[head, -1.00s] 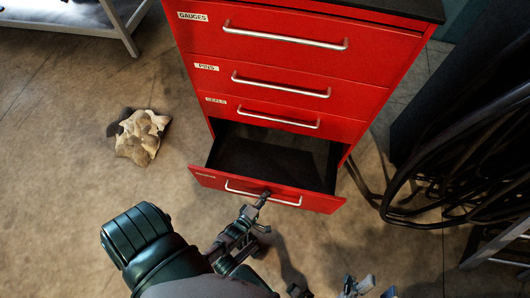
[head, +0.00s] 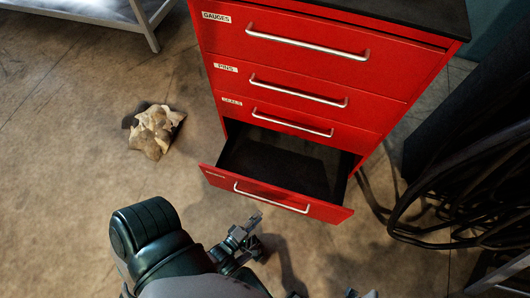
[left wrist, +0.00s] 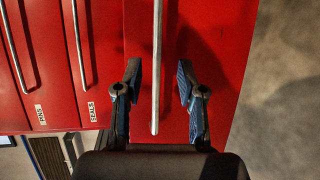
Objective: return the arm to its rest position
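My left gripper (head: 252,228) is in front of the open bottom drawer (head: 325,209) of the red cabinet, apart from its silver handle (head: 270,200) in the head view. In the left wrist view the two fingers of the left gripper (left wrist: 159,82) are spread, with the handle (left wrist: 156,70) seen between them and nothing held. My left arm (head: 165,250) comes up from the lower edge of the head view. Only small tips of what seems to be my right gripper (head: 360,294) show at the bottom edge; its fingers are cut off.
The red cabinet (head: 300,75) has shut upper drawers with silver handles. The bottom drawer is pulled out and looks empty. A crumpled tan cloth-like thing (head: 156,130) lies on the floor to the left. Dark looped cables (head: 455,195) hang at the right.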

